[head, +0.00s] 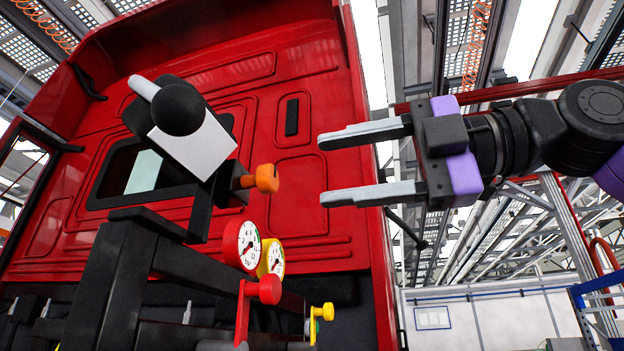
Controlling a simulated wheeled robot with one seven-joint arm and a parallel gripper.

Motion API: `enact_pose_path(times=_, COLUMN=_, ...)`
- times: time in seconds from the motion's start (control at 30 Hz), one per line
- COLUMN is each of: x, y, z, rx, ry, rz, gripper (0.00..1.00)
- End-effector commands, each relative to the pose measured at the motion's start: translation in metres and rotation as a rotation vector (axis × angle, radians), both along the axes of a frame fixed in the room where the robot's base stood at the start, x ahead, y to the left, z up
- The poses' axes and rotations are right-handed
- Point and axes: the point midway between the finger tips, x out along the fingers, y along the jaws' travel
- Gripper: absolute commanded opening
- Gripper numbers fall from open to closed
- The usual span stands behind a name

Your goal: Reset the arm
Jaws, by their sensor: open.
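My gripper (345,165) is in the upper right half of the head view. Its two grey fingers are spread apart and point left, with nothing between them. My black arm (585,125) reaches in from the right edge, with a purple part behind the fingers. The fingertips are in front of the red truck cab (325,95) in the picture and to the right of an orange knob (263,178). A gap shows between the fingers and the knob.
A black frame (120,275) at the lower left carries a white and black device (190,135), a red gauge (242,244), a yellow gauge (271,258), a red lever (262,291) and a yellow valve (322,312). A blue rack (598,305) stands at the lower right.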

Motion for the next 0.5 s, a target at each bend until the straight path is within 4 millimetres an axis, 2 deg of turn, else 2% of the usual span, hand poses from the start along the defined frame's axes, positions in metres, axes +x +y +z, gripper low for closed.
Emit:
enact_pose_path(times=0.13, x=-0.0033, y=-0.0087, z=-0.0001, rx=0.001, ry=-0.001, rz=0.0, gripper=0.54)
enact_pose_path(times=0.5, x=-0.0036, y=-0.0095, z=0.0004, rx=0.001, ry=-0.001, rz=0.0, gripper=0.54)
